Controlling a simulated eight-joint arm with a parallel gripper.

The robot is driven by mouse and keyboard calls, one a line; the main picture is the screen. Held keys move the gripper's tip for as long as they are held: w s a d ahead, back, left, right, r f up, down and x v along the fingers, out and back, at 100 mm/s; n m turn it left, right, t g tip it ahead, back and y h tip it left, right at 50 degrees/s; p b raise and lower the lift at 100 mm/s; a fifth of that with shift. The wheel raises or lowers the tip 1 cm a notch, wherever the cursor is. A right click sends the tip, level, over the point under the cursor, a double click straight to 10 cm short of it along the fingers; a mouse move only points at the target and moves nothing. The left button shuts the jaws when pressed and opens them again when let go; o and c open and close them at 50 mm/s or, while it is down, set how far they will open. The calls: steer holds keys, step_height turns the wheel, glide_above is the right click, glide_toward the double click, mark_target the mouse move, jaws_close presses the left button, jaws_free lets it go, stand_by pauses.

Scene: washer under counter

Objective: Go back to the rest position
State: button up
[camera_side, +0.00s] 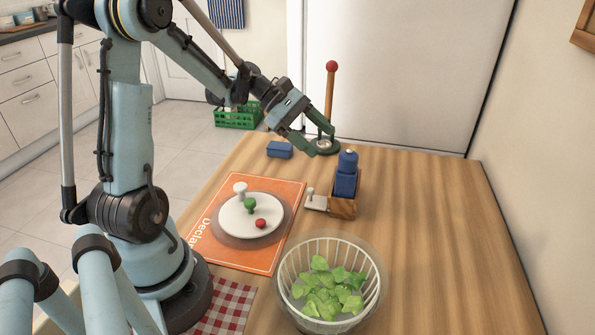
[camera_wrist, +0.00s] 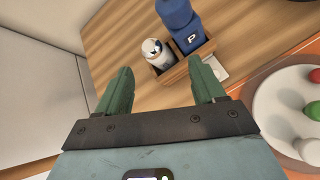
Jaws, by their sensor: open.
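My gripper (camera_side: 317,137) is at the far end of the table, held above its top. Its two green fingers are apart, with nothing between them. In the wrist view my gripper (camera_wrist: 160,66) also shows spread fingers, pointing toward the bare wood and a small wooden caddy (camera_wrist: 172,73). In the side view the fingers overlap the foot of a wooden post with a red ball on top (camera_side: 331,85). I cannot tell whether they touch it.
A blue block (camera_side: 279,150), a white plate (camera_side: 236,222) on an orange mat (camera_side: 272,257), and a basket of green leaves (camera_side: 377,275) stand on the table. The right side is clear.

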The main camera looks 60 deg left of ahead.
steer(key=d+m+y, duration=0.1)
steer(key=d+m, duration=0.1)
steer(key=m, duration=0.1)
steer(key=s+d+r+m+y, duration=0.1)
steer(key=d+m+y, duration=0.1)
steer(key=d+m, duration=0.1)
steer(key=s+d+m+g+y, duration=0.1)
steer(key=d+m, duration=0.1)
steer(key=shift+d+r+m, duration=0.4)
steer(key=s+d+m+t+y, duration=0.1)
steer(key=s+d+m+y, duration=0.3)
steer(key=s+m, duration=0.3)
steer(key=m, duration=0.4)
steer(key=shift+d+m+t, duration=0.2)
steer(key=shift+m+t, duration=0.1)
steer(key=shift+o, duration=0.6)
steer(key=shift+s+m+y, duration=0.2)
steer(key=shift+m+y, duration=0.1)
